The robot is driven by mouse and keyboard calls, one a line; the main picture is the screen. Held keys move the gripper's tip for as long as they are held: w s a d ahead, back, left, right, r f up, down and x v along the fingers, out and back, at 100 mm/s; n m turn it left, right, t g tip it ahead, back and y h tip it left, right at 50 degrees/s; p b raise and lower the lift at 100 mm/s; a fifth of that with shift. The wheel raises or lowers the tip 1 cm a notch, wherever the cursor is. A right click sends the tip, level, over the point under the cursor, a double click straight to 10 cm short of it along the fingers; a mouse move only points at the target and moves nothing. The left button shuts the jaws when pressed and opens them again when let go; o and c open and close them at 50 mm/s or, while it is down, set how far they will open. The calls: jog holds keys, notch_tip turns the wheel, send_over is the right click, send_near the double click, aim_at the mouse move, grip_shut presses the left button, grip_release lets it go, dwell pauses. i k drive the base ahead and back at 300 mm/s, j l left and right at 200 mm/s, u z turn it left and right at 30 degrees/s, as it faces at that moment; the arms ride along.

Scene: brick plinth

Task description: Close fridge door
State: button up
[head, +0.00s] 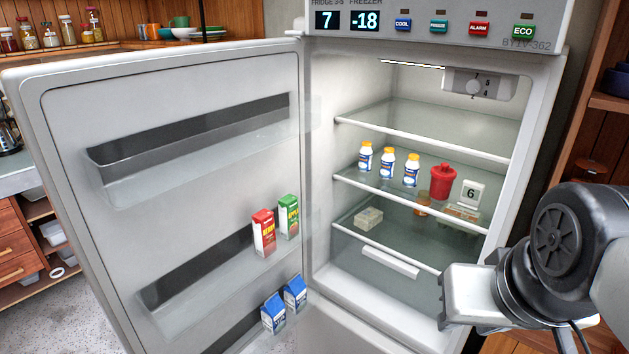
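The fridge door (215,90) stands wide open, swung out to the left, its inner side facing me. Its bins hold a red carton (263,232), a green carton (289,217) and two blue cartons (284,304). The fridge body (545,90) is upright at centre right, its lit shelves showing. My gripper (465,300) is at the lower right, in front of the right side of the fridge opening and well apart from the door. Its fingers are not clearly shown, so I cannot tell whether it is open or shut.
On the shelves are several white bottles (387,165), a red canister (443,182) and small containers. A display panel (430,20) tops the fridge. A wooden shelf unit (597,130) is at right. A counter with drawers (18,240) and jars (50,35) lie left. Grey floor shows lower left.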

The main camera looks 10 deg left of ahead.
aim_at(155, 167)
jog(key=k+j+z, duration=0.15)
jog(key=j, duration=0.3)
jog(key=k+j+z, duration=0.15)
jog(key=k+j, duration=0.25)
jog(key=k+j+z, duration=0.1)
jog(key=j, duration=0.25)
jog(key=k+j+z, duration=0.1)
jog(key=j, duration=0.3)
jog(key=k+j+z, duration=0.2)
jog(key=j, duration=0.35)
jog(key=k+j+z, duration=0.1)
jog(key=j, duration=0.3)
jog(key=k+j+z, duration=0.1)
jog(key=j, duration=0.35)
jog(key=k+j, duration=0.1)
jog(key=j, duration=0.6)
jog(key=j+z, duration=0.15)
jog(key=j, duration=0.5)
jog(key=i+j, duration=0.25)
jog(key=i, duration=0.15)
